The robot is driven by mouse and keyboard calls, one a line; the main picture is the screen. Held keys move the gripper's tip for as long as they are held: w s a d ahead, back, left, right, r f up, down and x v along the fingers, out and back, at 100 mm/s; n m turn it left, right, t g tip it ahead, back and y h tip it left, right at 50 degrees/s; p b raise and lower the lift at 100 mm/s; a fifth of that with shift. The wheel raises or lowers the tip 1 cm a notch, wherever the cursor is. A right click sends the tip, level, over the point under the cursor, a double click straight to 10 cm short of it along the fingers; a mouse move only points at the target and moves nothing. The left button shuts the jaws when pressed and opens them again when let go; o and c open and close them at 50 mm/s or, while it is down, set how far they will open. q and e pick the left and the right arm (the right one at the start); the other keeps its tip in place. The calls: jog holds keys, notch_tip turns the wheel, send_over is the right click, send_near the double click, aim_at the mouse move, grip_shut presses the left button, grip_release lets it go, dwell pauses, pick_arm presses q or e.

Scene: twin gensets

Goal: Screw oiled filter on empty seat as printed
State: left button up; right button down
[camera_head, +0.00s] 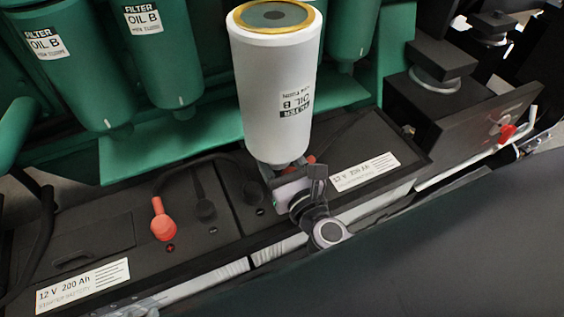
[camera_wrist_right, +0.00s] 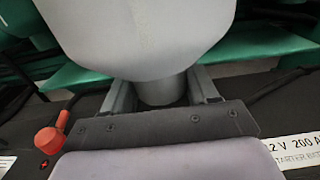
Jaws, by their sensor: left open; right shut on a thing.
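A white filter (camera_head: 273,95) with an upside-down "FILTER OIL B" label stands nearly upright in the head view. Its open end, with a yellowish ring (camera_head: 277,15) around a grey face, points up. My right gripper (camera_head: 280,170) is shut on the narrow part at its bottom. The right wrist view shows the filter (camera_wrist_right: 138,35) large, its narrow part (camera_wrist_right: 160,90) between the two fingers (camera_wrist_right: 162,92). I cannot make out my left gripper in either view. The empty seat cannot be made out.
Several green filters labelled OIL B (camera_head: 62,65) hang behind and left. Below are black batteries (camera_head: 90,245) with a red terminal cap (camera_head: 163,222) and cables. A dark bracket with a red knob (camera_head: 507,133) stands right. The held filter is close to the green frame (camera_head: 125,155).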

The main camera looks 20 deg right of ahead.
jog(key=shift+w+a+r+b, duration=0.15)
jog(key=shift+w+b, duration=0.4)
jog(key=shift+w, duration=2.75)
jog(key=shift+w+a+r+b, duration=0.1)
jog(key=shift+w+b, duration=0.5)
jog(key=shift+w, duration=2.7)
jog(key=shift+w+a+r+b, duration=0.15)
jog(key=shift+w+b, duration=0.4)
jog(key=shift+w, duration=2.75)
jog(key=shift+r+p, duration=1.05)
jog(key=shift+p, duration=0.35)
jog(key=shift+s+f, duration=0.1)
jog(key=shift+f, duration=0.3)
jog(key=shift+r, duration=0.1)
